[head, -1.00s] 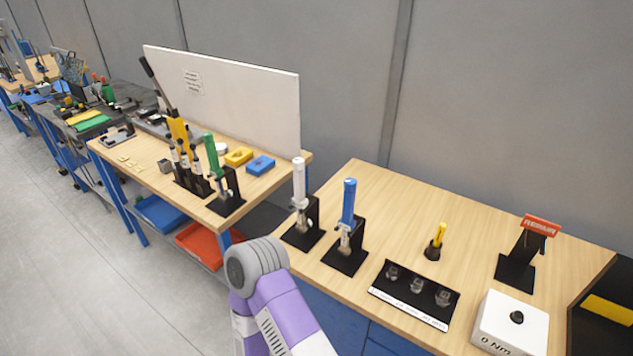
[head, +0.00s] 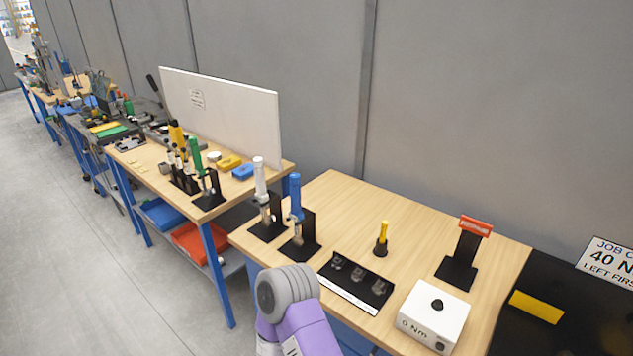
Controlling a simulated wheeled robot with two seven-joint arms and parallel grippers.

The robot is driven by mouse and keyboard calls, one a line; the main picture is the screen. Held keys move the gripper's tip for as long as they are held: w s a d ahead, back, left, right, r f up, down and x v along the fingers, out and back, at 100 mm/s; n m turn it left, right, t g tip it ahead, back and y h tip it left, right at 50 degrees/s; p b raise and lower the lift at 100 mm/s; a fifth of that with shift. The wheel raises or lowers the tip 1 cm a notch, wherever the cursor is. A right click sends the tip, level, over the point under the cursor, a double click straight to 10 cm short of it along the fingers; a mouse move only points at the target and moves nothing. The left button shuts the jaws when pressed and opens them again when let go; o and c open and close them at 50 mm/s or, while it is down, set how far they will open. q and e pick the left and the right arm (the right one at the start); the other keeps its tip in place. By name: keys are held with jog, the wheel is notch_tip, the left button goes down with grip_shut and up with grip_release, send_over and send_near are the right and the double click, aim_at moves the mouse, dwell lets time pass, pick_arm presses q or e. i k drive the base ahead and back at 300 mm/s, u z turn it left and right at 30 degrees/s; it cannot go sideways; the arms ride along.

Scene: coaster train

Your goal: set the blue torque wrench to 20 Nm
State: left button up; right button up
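The blue torque wrench (head: 297,205) stands upright in a black stand on the near wooden bench, handle up. A white-handled wrench (head: 260,185) stands in a similar stand to its left. A white box (head: 431,316) with a black knob and the text "0 Nm" sits at the bench's front right. A purple and grey arm link of mine shows at the bottom, in front of the bench. Neither of my grippers is in the picture.
A black tray (head: 356,283) with several small clear pieces lies on the bench. A yellow-handled tool (head: 382,238) and a red-topped black stand (head: 462,252) are behind it. A sign (head: 608,262) at right reads "40 N", partly cut off. A second bench (head: 160,181) stands left.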

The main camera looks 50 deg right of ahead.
aim_at(294, 177)
jog(key=z, duration=1.1)
jog(key=i, duration=0.2)
jog(key=z, duration=0.05)
